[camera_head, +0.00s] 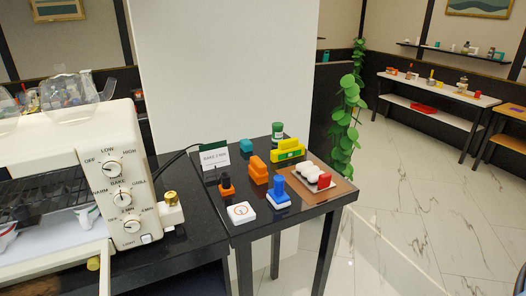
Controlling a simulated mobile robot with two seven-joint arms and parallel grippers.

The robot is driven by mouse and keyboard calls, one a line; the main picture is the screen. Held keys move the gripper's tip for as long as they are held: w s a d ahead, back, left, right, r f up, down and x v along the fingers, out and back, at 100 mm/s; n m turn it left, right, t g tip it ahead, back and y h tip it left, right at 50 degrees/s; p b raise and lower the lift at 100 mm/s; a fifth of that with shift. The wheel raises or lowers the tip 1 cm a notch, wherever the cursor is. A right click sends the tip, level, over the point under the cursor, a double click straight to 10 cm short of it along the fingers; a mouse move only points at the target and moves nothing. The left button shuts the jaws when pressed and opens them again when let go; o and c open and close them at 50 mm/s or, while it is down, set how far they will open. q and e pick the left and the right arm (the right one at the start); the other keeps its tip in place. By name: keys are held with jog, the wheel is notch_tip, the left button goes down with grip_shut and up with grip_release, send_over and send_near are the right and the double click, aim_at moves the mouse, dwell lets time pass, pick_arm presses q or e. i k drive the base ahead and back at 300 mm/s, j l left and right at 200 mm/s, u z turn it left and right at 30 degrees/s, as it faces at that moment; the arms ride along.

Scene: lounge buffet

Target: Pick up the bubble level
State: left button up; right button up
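A yellow block-like object with a green part (288,155), which looks like the bubble level, lies near the back of the small black table (308,208). Neither of my grippers is in view.
A white toaster oven (120,190) stands on the dark counter at left. The small table also bears a blue stamp-like object (278,193), a white square timer-like thing (241,212) and a sign card (214,158). A green hanging plant (346,120) is behind. Marble floor is open at right.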

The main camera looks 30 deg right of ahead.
aim_at(291, 144)
jog(key=l+u, duration=0.45)
jog(key=k+l+u, duration=0.1)
jog(key=l+u, duration=0.4)
jog(key=k+l+u, duration=0.1)
jog(key=l, duration=0.2)
jog(key=k+l+u, duration=0.15)
jog(key=l, duration=0.15)
jog(key=k+l+u, duration=0.1)
jog(key=l, duration=0.2)
jog(key=k+l, duration=0.2)
jog(key=l, duration=0.15)
jog(key=k+l, duration=0.15)
jog(key=l, duration=0.15)
jog(key=k+l+u, duration=0.1)
jog(key=l, duration=0.25)
jog(key=k, duration=0.1)
